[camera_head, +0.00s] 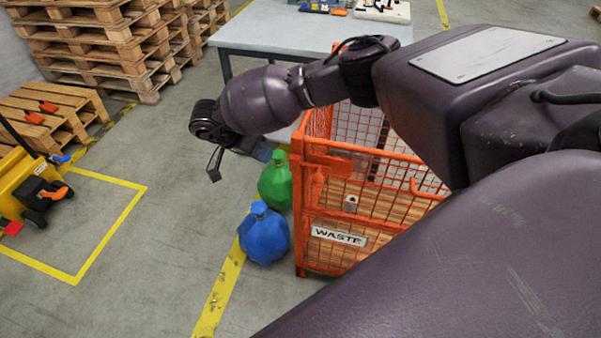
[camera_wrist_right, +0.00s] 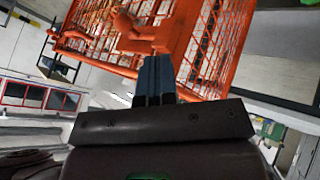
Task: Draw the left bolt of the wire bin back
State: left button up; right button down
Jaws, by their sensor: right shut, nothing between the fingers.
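The orange wire bin (camera_head: 330,222) stands right of centre, with a white WASTE plate (camera_head: 339,236) on its near side. My right arm crosses above it. The right gripper (camera_head: 264,154) is beside the bin's left corner, with its blue fingers towards the bin. In the wrist view the fingers (camera_wrist_right: 153,62) are shut and empty, their tips close to orange fittings on the bin. A rounded orange part there, probably the left bolt (camera_wrist_right: 124,22), lies just past the fingertips; contact cannot be told. My left gripper is out of view.
A green bag (camera_head: 275,184) and a blue bag (camera_head: 264,236) stand on the floor left of the bin. A grey table (camera_head: 265,33) is behind it. Pallets (camera_head: 110,45) and a yellow machine (camera_head: 25,185) are at left. The floor between is clear.

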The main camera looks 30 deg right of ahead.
aim_at(318, 175)
jog(key=s+d+f+p, duration=0.3)
jog(key=s+d+f, duration=0.2)
jog(key=d+f, duration=0.2)
jog(key=shift+s+d, duration=0.35)
jog(key=shift+d, duration=0.1)
dwell(0.4)
